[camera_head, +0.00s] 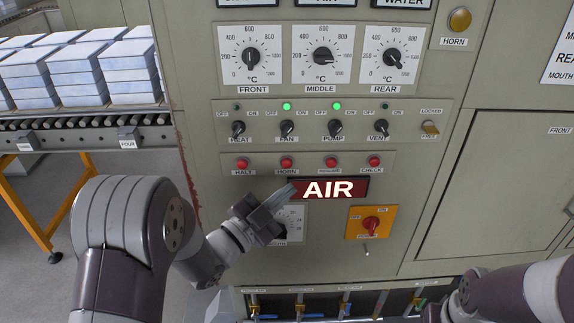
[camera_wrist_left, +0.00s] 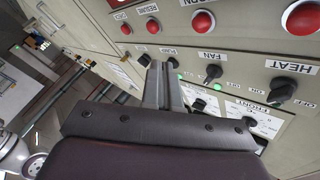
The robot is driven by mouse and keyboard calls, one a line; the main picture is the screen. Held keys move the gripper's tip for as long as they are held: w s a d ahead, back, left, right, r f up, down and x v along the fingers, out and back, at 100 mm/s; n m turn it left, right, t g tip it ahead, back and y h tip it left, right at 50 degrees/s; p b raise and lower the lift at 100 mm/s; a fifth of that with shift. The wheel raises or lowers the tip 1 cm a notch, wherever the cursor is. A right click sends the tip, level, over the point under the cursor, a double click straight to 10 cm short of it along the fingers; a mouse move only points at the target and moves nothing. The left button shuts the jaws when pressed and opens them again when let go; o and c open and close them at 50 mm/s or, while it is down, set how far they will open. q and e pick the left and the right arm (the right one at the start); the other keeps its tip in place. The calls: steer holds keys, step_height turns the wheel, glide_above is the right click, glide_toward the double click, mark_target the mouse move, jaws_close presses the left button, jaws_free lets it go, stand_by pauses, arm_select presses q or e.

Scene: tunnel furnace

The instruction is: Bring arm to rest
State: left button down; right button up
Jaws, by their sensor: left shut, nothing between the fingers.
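My left arm comes in from the left in the head view, and its gripper (camera_head: 277,199) is in front of the control panel (camera_head: 325,142). The gripper is shut with nothing held, just left of the lit AIR sign (camera_head: 330,188) and below the red buttons. It partly hides a dial (camera_head: 291,222). In the left wrist view the fingers (camera_wrist_left: 163,82) are together, pointing toward the panel; I cannot tell whether they touch it. My right arm shows at the lower right of the head view, but its gripper fingers are not visible.
An orange-plated red switch (camera_head: 371,224) is right of the dial. Several red buttons, black knobs and gauges sit above. A roller conveyor (camera_head: 85,135) with stacked blocks (camera_head: 78,72) stands at the left. Small valves (camera_head: 300,305) line a recess at the bottom.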

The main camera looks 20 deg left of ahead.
arm_select(q)
steer(key=s+a+f+n+g+y, duration=0.2)
steer(key=a+f+n+g+y, duration=0.25)
steer(key=f, duration=0.25)
steer(key=s+a+f+n+g+y, duration=0.3)
steer(key=a+f+n+g+y, duration=0.15)
steer(key=f, duration=0.25)
steer(key=s+d+n+g, duration=0.2)
steer(key=s+g, duration=0.1)
steer(key=s, duration=0.3)
steer(key=s+d+r+n+g, duration=0.1)
steer(key=s+d+n+g, duration=0.1)
steer(key=s, duration=0.3)
steer(key=shift+s+d+r+g+y, duration=0.35)
steer(key=shift+d+g, duration=0.2)
steer(key=shift+g, duration=0.35)
